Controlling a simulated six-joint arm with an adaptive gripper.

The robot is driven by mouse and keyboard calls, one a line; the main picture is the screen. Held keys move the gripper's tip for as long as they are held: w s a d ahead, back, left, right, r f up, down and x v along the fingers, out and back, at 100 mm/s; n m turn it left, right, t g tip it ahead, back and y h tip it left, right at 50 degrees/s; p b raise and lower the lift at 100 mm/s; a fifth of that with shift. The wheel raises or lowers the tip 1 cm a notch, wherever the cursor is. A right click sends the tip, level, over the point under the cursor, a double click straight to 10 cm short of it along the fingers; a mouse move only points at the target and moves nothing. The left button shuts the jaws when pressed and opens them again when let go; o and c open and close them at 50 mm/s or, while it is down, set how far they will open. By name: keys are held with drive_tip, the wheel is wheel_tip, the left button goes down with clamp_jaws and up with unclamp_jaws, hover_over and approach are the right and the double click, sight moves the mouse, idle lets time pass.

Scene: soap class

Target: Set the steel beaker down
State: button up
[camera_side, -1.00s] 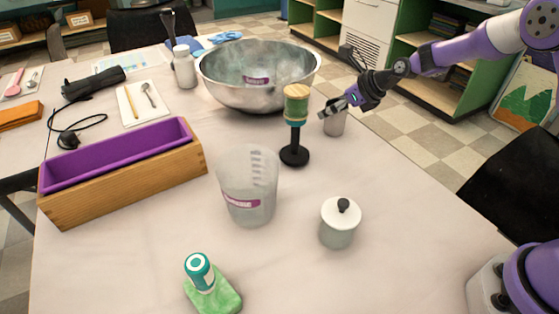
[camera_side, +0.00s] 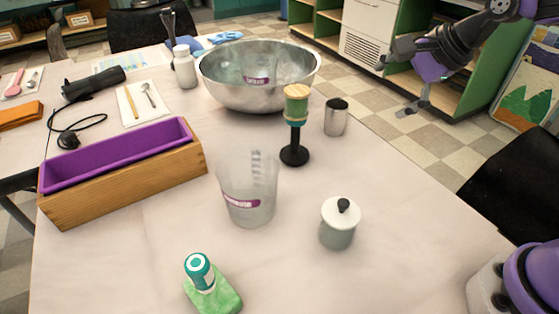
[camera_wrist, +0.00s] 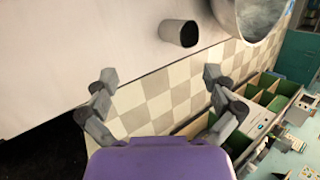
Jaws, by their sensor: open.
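The steel beaker (camera_side: 336,117) stands upright on the table near its right edge, to the right of the thread spool stand. It also shows in the wrist view (camera_wrist: 180,33), near the table edge and apart from my fingers. My gripper (camera_side: 402,80) is open and empty, up and to the right of the beaker, past the table edge. In the wrist view my gripper's two fingers (camera_wrist: 158,85) are spread wide with nothing between them.
A large steel bowl (camera_side: 222,88) stands behind the beaker. A wooden box (camera_side: 120,190) with a purple lining is at left. Bare table (camera_side: 410,215) lies front right of the beaker.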

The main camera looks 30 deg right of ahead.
drive_tip(key=s+a+n+g+h, duration=0.1)
drive_tip(key=s+n, duration=1.3)
drive_tip(key=n, duration=0.4)
drive_tip(key=shift+a+r+h, duration=0.35)
drive_tip(key=shift+h, duration=0.05)
